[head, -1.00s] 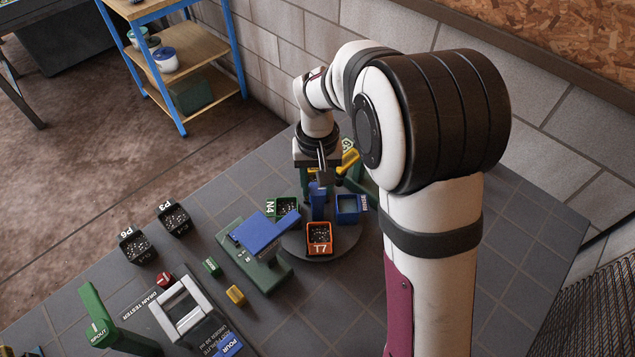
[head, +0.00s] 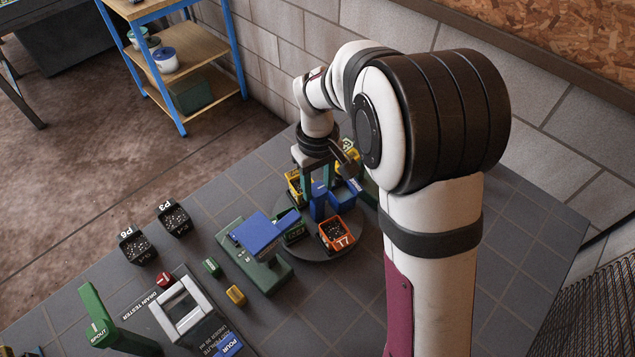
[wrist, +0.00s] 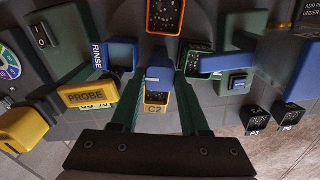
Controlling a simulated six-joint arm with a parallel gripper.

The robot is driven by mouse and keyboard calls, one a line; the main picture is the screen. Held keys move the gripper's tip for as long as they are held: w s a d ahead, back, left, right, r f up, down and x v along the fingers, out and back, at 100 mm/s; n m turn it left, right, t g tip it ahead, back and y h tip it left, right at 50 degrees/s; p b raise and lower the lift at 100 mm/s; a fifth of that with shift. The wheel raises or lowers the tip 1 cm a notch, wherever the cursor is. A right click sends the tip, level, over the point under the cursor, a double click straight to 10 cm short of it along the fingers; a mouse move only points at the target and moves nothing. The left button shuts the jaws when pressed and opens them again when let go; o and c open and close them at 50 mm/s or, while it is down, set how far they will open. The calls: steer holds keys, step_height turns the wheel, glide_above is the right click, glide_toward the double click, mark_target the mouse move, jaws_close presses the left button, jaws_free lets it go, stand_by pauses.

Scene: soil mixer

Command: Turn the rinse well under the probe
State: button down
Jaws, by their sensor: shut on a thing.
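The round turntable (head: 311,250) carries several wells around a blue centre post (head: 318,204). My gripper (head: 319,186) is shut on this post, whose blue top (wrist: 160,76) shows between the fingers in the wrist view. The blue RINSE well (head: 346,191) is at the back right of the disc; it shows in the wrist view (wrist: 122,54) left of the post. The yellow PROBE head (wrist: 88,95) is beside the rinse well there, between it and the yellow C2 well (wrist: 157,109). The probe's tip is hidden. The orange T7 well (head: 337,234) is at front.
A green stand with a blue arm (head: 258,233) reaches over the green well (head: 293,230) at the disc's left. Black pots P3 (head: 174,219) and P6 (head: 133,247) stand further left. A drain tester (head: 184,302) is at the front left.

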steer(key=shift+w+n, duration=0.1)
steer(key=shift+n, duration=1.3)
steer(key=shift+c, duration=2)
jaws_free()
steer(key=shift+r, duration=0.1)
step_height(320, 180, up, 16)
steer(key=shift+f, duration=0.2)
steer(key=s+d+f+m, duration=0.2)
steer(key=s+m, duration=0.3)
steer(key=s, duration=0.3)
steer(key=s+d+f+m+y, duration=0.1)
steer(key=s+m, duration=0.3)
steer(key=s, duration=0.5)
steer(key=s+d+f+m, duration=0.3)
steer(key=s+m, duration=0.2)
steer(key=s, duration=0.3)
steer(key=shift+s+d+f+m+y, duration=0.25)
steer(key=shift+s+f+m+y, duration=0.05)
steer(key=shift+f+y, duration=0.1)
